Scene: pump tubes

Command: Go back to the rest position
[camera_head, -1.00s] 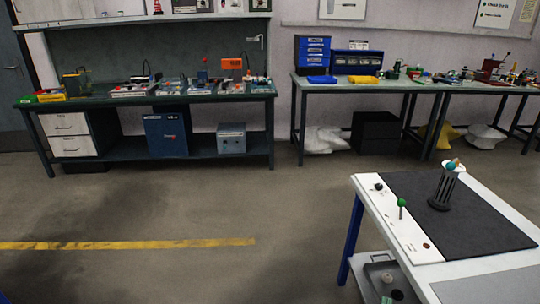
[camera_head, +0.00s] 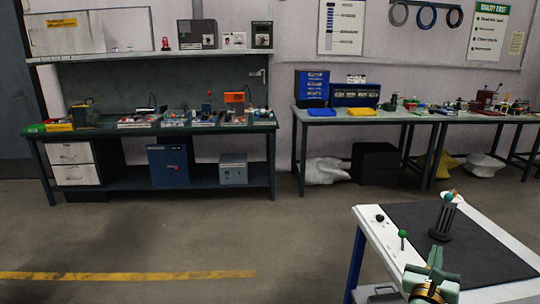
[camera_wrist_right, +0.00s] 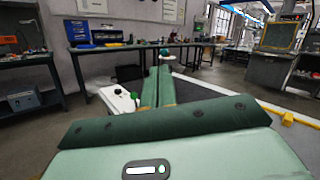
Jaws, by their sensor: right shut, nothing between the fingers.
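My right gripper (camera_head: 436,257) comes in from the bottom right of the head view, over the near part of the white table. Its green fingers are shut and empty; they also show close together in the right wrist view (camera_wrist_right: 157,88). A dark ribbed cylindrical holder (camera_head: 442,220) with a blue and orange top stands upright on the table's dark mat, beyond the fingertips. In the wrist view the fingers hide most of it. My left gripper is in neither view.
The white table (camera_head: 519,228) carries a dark mat and a green-knobbed lever (camera_head: 402,234) just left of my right gripper. Workbenches (camera_head: 225,127) line the back wall. The floor (camera_head: 180,235) in between is clear, with a yellow stripe.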

